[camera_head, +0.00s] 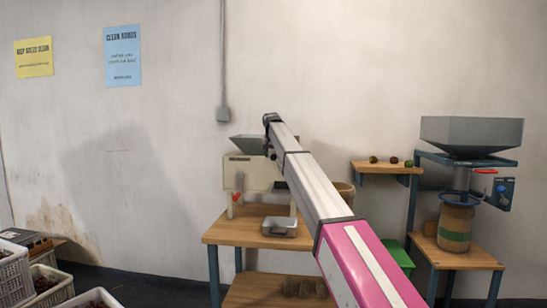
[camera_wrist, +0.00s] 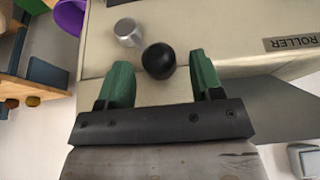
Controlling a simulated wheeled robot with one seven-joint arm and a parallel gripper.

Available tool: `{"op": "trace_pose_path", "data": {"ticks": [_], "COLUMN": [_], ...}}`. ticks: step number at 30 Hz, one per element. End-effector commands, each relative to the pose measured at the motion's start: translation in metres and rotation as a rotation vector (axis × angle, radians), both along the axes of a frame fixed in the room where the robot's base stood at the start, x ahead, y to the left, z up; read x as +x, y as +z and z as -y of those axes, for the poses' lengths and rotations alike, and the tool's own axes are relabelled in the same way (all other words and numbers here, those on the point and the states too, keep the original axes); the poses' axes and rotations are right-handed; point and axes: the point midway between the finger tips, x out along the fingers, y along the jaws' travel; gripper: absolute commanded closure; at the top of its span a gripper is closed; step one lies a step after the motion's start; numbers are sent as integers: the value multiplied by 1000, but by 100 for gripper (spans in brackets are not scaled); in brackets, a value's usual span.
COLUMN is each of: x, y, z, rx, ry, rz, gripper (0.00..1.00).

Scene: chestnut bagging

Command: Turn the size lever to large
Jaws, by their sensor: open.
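The cream roller machine (camera_head: 250,172) stands on a wooden table, with a grey hopper (camera_head: 248,145) on top. In the wrist view its cream casing (camera_wrist: 235,30) fills the upper part, with a dark ROLLER label. A round black knob (camera_wrist: 159,61) shows there, probably the size lever's end; its setting cannot be read. My gripper (camera_wrist: 160,68) is open, its two green fingers on either side of the black knob with gaps on both sides. In the head view my arm hides part of the machine, and the fingers cannot be made out.
A silver knob (camera_wrist: 127,32) sits close to the black one. A red handle (camera_head: 236,197) is on the machine's front, above a metal tray (camera_head: 279,227). Crates (camera_head: 50,287) stand lower left.

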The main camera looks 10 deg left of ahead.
Motion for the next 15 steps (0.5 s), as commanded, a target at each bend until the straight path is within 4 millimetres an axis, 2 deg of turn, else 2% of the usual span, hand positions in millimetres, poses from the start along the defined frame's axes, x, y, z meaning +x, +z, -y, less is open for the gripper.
{"op": "trace_pose_path", "data": {"ticks": [3,11,12,14,15], "x": [4,5,5,5,5], "y": [-10,-13,-13,-13,-12], "z": [0,0,0,0,0], "rx": [0,0,0,0,0], "ry": [0,0,0,0,0], "rz": [0,1,1,0,0], "gripper": [40,40,43,63,76]}}
